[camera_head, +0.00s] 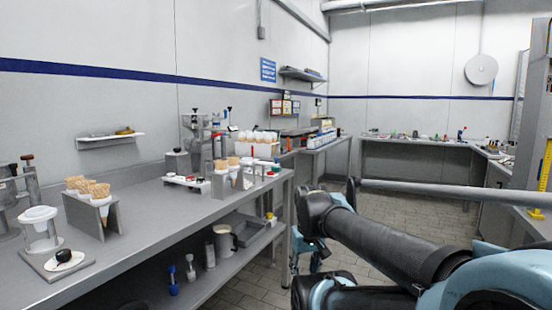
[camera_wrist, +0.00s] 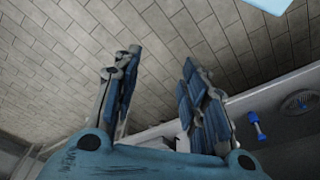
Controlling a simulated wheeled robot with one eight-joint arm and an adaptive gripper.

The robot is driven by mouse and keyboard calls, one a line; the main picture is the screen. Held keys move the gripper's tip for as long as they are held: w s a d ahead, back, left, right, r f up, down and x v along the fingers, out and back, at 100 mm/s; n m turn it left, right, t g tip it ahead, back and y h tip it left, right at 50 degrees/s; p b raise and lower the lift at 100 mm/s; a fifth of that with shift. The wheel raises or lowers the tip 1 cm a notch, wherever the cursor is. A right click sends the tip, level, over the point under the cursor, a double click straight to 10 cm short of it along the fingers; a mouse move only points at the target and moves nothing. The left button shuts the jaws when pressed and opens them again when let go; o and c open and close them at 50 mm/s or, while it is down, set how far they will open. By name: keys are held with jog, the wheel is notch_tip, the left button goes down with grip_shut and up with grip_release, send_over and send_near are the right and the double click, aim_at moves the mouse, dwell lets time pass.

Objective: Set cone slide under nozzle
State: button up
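Several tan cones (camera_head: 85,187) stand in a grey metal holder (camera_head: 112,218) on the left of the long bench. A second group of cones (camera_head: 232,161) stands in a holder farther along it. A grey dispenser-like machine (camera_head: 199,128) stands behind that group; I cannot clearly make out its nozzle. Another grey device (camera_head: 28,182) is cut off at the left edge. I cannot tell which part is the cone slide. My gripper (camera_wrist: 161,60) is open and empty in the wrist view, with tiled floor beyond its fingers. It is not clearly visible in the head view.
The grey bench (camera_head: 155,222) runs along the left wall, with a clear stretch at its front middle. A lower shelf holds a pitcher (camera_head: 224,240) and blue tools (camera_head: 173,281). Tiled floor lies right.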

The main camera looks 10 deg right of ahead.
jog(key=w+r+n+g, duration=0.2)
jog(key=w+r+n, duration=1.1)
jog(key=w+r, duration=2.7)
jog(key=w+r+n, duration=0.1)
jog(key=w+n, duration=0.5)
jog(key=w, duration=1)
jog(key=f, duration=1.6)
jog(key=shift+a+f, duration=0.35)
jog(key=shift+f, duration=0.05)
grip_shut()
